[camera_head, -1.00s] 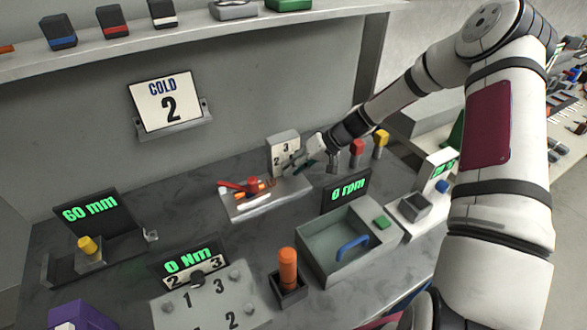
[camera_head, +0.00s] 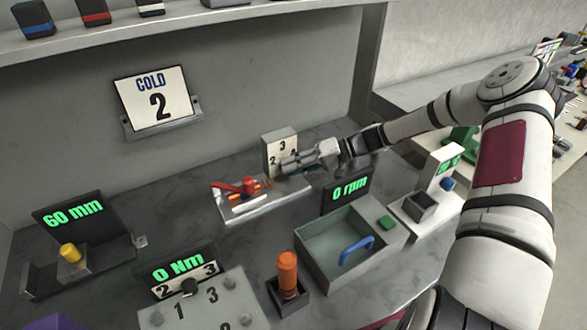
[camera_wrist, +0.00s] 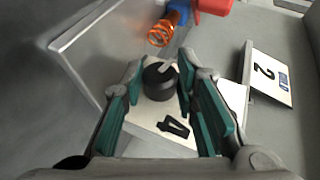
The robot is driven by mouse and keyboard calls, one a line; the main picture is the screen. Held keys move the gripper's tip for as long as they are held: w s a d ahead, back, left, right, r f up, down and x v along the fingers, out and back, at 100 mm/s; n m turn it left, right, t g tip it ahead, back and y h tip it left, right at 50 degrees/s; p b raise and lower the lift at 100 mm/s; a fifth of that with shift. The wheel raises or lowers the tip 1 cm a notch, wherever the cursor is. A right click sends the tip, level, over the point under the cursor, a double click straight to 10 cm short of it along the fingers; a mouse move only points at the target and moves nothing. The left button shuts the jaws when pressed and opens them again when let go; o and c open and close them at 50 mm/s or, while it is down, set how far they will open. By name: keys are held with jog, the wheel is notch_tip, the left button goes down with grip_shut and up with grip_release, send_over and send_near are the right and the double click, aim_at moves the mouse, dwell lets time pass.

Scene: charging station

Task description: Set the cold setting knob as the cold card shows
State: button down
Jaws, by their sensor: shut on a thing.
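The cold card (camera_head: 155,98) hangs on the wall and reads "COLD 2"; it also shows at the right in the wrist view (camera_wrist: 268,76). The upright white number plate (camera_head: 280,147) shows 2, 3 and 4 in the head view. The cold setting knob (camera_wrist: 160,82) is round and black with a pale pointer mark near its top in the wrist view. My gripper (camera_wrist: 158,78) is shut on the knob, with one green-padded finger on each side. In the head view my gripper (camera_head: 288,165) covers the knob.
A tray with a red-handled valve (camera_head: 248,186) and an orange coil (camera_wrist: 160,32) is close to my gripper. The 0 rpm display (camera_head: 347,190) and a grey basin (camera_head: 308,262) stand in front.

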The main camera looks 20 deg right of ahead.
jog(key=c, duration=1.2)
grip_release()
jog(key=shift+c, duration=0.2)
jog(key=shift+d, duration=0.1)
jog(key=v, duration=1.1)
jog(key=shift+s+d, duration=0.15)
jog(key=shift+d, duration=0.25)
